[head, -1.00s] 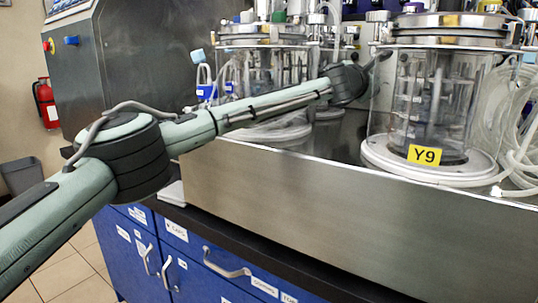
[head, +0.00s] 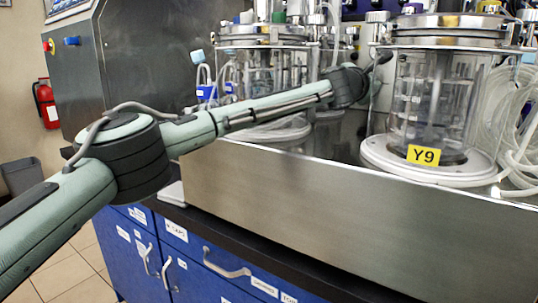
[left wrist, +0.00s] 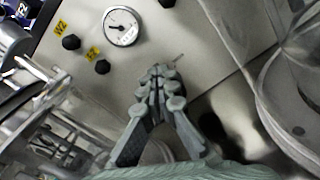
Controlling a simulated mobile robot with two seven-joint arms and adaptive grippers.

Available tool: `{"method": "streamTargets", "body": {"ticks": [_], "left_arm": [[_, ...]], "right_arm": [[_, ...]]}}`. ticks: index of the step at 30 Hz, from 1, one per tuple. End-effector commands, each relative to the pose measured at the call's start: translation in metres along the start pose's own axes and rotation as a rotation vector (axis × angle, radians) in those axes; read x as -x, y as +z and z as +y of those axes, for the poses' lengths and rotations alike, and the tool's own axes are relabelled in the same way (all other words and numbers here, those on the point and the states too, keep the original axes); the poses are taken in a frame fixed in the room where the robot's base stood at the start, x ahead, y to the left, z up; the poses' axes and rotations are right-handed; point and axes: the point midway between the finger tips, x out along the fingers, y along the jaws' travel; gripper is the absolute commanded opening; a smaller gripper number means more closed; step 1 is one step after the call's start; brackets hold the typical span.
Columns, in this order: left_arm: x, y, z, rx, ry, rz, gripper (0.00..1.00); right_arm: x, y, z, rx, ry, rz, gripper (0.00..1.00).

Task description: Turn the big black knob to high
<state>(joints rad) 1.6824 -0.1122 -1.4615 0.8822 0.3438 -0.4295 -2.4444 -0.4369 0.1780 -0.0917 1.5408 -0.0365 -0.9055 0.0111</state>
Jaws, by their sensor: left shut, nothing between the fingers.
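My left arm reaches in between the two glass vessels in the head view, and its gripper is mostly hidden behind my wrist there. In the left wrist view my left gripper (left wrist: 162,76) is shut and empty, its fingertips in front of a metal panel (left wrist: 205,42). Black knobs sit on that panel: one (left wrist: 71,42) and another (left wrist: 102,67) to the left of the fingers, and part of a third (left wrist: 167,3) at the top edge. I cannot tell which is the big one. Whether the fingertips touch the panel is unclear. My right gripper is not in view.
A round white gauge (left wrist: 121,27) is near the knobs. The vessel tagged Y9 (head: 425,155) stands right of my wrist, with coiled tubing (head: 505,115) beside it. Another vessel (head: 265,75) stands behind my forearm. A steel front wall (head: 330,215) runs below the arm.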

Motion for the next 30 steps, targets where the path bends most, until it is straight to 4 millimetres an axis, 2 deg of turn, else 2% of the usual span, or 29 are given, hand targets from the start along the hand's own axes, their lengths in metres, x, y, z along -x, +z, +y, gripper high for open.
{"method": "streamTargets", "body": {"ticks": [1,14,23,26,30], "left_arm": [[0.000,-0.005,-0.002,0.000,0.001,0.008,0.00],[-0.001,-0.005,-0.011,0.001,0.003,0.009,0.00],[0.000,0.004,-0.013,0.002,0.002,0.007,0.00],[0.004,0.004,-0.013,0.002,0.000,0.005,0.00],[0.021,0.005,-0.013,-0.001,0.000,0.003,0.00]], "right_arm": [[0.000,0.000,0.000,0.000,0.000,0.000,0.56],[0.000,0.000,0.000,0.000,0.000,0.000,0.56],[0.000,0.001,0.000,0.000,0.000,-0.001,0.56],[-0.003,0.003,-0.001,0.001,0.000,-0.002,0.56],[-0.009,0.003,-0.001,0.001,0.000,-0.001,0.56]]}}
